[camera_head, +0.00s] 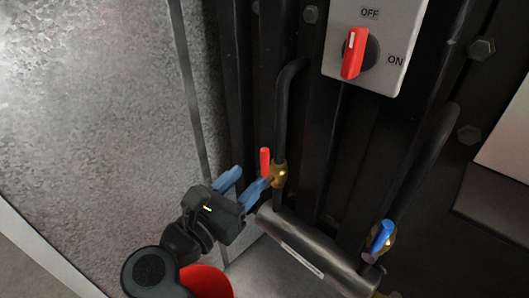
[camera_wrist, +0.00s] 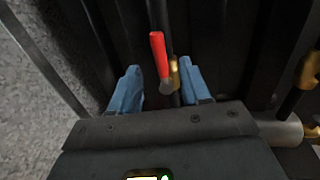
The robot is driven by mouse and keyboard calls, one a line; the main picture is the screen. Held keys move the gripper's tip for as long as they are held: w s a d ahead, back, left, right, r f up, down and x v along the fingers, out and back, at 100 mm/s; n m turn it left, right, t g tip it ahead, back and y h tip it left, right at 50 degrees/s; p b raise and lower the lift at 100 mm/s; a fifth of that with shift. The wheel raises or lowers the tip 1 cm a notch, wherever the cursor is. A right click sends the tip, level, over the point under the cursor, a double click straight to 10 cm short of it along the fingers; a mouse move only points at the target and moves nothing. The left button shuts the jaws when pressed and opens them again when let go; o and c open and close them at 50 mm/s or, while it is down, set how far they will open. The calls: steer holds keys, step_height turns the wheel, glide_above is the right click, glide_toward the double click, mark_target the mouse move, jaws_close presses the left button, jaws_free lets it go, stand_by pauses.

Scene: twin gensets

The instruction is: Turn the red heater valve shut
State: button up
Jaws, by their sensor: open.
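The red heater valve has a red lever (camera_head: 264,161) on a brass body (camera_head: 279,174), at the foot of a black hose. The lever points up, roughly along the hose. In the wrist view the red lever (camera_wrist: 158,54) stands between the two blue fingers, tilted slightly left, with brass (camera_wrist: 175,74) beside it. My gripper (camera_head: 253,179) is open, its fingers just left of and below the lever in the head view. In the wrist view my gripper (camera_wrist: 160,76) has a gap on both sides of the lever. I cannot tell whether a finger touches the valve.
A dark heater cylinder (camera_head: 315,250) lies just below the valve. A blue-handled valve (camera_head: 382,236) sits at its right end. A switch box (camera_head: 390,27) with a red knob (camera_head: 354,54) is above. A grey speckled panel (camera_head: 95,110) fills the left.

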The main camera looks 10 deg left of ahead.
mark_target(262, 163)
steer(key=shift+p+x, duration=0.65)
steer(key=shift+x, duration=3.2)
jaws_close()
